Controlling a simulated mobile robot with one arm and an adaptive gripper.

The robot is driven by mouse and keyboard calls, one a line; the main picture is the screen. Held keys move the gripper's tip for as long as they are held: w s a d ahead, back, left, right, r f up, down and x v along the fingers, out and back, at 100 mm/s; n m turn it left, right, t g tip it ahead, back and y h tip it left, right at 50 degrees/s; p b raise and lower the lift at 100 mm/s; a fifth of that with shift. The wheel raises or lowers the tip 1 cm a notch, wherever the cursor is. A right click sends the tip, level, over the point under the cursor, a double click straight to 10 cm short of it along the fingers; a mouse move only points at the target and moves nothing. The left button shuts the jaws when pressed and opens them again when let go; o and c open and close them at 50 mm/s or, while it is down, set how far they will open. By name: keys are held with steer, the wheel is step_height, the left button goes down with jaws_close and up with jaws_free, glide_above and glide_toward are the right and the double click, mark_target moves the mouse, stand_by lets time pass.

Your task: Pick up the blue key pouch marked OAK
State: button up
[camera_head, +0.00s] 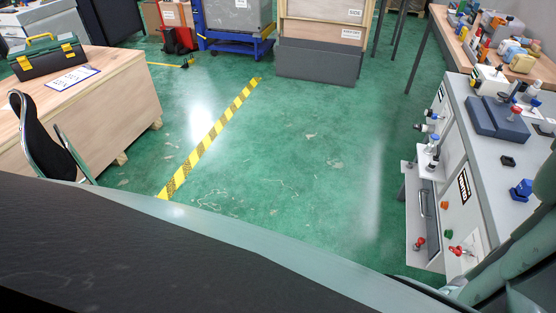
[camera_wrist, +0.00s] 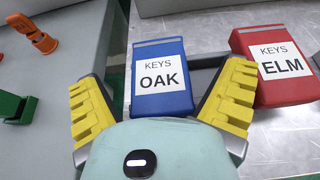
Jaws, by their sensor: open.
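The blue key pouch marked KEYS OAK (camera_wrist: 160,50) shows in the wrist view, at the middle, with its label facing me. My gripper (camera_wrist: 162,100) is open, with one yellow finger on each side of the blue pouch. A gap shows between the left finger and the pouch; the right finger is close to the pouch's right edge, and I cannot tell if it touches. I cannot make out the pouch or the gripper's fingers in the head view.
A red pouch marked KEYS ELM (camera_wrist: 275,65) lies close to the right finger. An orange knob (camera_wrist: 42,40) and a green knob (camera_wrist: 14,106) stick out at the left. In the head view, a grey machine (camera_head: 468,205) stands at the right; the green floor (camera_head: 300,160) is clear.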

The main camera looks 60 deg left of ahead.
steer(key=shift+c, duration=0.2)
steer(key=c, duration=1.2)
steer(key=shift+r, duration=0.15)
